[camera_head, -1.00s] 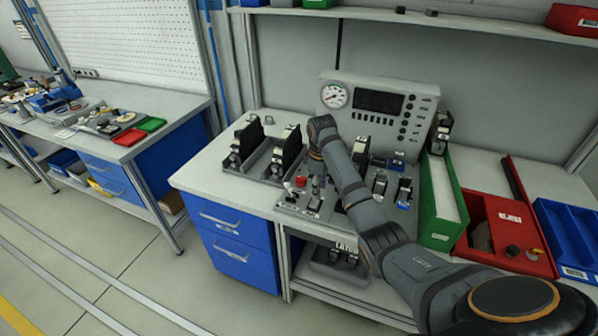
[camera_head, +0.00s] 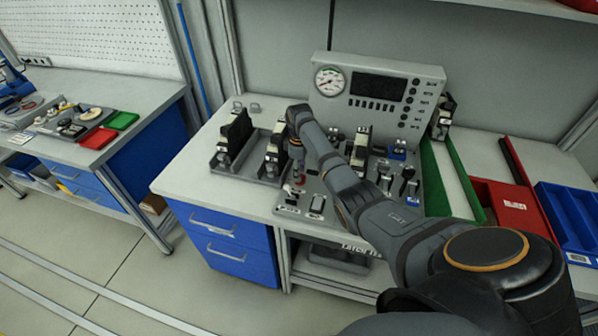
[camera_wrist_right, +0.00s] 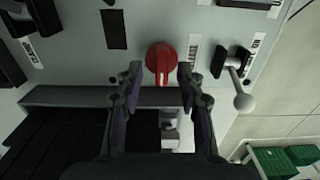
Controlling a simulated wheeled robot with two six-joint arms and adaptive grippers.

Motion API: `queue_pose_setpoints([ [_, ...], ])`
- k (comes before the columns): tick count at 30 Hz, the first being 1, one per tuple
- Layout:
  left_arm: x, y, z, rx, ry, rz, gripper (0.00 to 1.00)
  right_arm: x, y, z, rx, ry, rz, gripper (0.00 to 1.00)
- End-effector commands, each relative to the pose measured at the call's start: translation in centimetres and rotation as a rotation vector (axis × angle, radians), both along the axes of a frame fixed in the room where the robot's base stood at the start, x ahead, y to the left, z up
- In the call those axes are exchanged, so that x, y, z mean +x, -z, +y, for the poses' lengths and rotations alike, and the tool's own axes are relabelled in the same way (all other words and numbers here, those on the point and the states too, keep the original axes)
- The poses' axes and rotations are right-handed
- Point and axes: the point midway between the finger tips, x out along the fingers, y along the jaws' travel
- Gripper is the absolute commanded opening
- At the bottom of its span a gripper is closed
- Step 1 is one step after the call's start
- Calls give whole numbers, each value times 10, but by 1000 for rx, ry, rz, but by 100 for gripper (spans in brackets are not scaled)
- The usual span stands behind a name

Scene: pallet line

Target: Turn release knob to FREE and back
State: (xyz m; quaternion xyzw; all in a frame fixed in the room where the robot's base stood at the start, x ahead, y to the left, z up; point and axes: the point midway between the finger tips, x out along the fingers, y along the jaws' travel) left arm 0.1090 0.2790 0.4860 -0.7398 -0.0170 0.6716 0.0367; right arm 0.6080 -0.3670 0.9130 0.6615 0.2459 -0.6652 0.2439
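The red release knob (camera_wrist_right: 161,60) is round with a raised grip bar and a pale mark. It sits on the grey panel (camera_wrist_right: 75,62). My right gripper (camera_wrist_right: 157,80) is open, with one fingertip on each side of the knob's near edge; I cannot tell whether they touch it. In the head view my right gripper (camera_head: 297,170) points down at the left part of the bench panel, and it and the arm hide most of the knob. My left gripper is out of view.
A lever with a grey ball end (camera_wrist_right: 243,102) stands right of the knob. Black fixtures (camera_head: 235,135) stand left of the gripper. Behind is a console with a gauge (camera_head: 329,81). A green bin (camera_head: 440,185) and red bin (camera_head: 505,205) lie to the right.

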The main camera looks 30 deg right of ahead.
Motion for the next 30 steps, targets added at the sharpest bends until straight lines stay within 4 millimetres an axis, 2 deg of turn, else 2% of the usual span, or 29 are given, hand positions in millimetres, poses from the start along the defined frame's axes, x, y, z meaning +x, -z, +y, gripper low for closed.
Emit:
queue_pose_setpoints([
  [1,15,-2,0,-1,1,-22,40,0,6,0,0,0,1,38],
  [2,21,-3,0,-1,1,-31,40,0,8,0,1,0,1,38],
  [5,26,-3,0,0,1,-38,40,0,14,0,0,0,0,38],
  [12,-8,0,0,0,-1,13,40,0,15,0,0,0,-1,38],
  [15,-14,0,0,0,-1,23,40,0,15,0,-1,0,-1,26],
  [21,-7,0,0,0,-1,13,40,0,15,0,-1,0,-1,0],
  [27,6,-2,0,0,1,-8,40,0,14,0,-1,2,-1,0],
  [30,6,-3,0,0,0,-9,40,0,14,0,0,13,0,0],
])
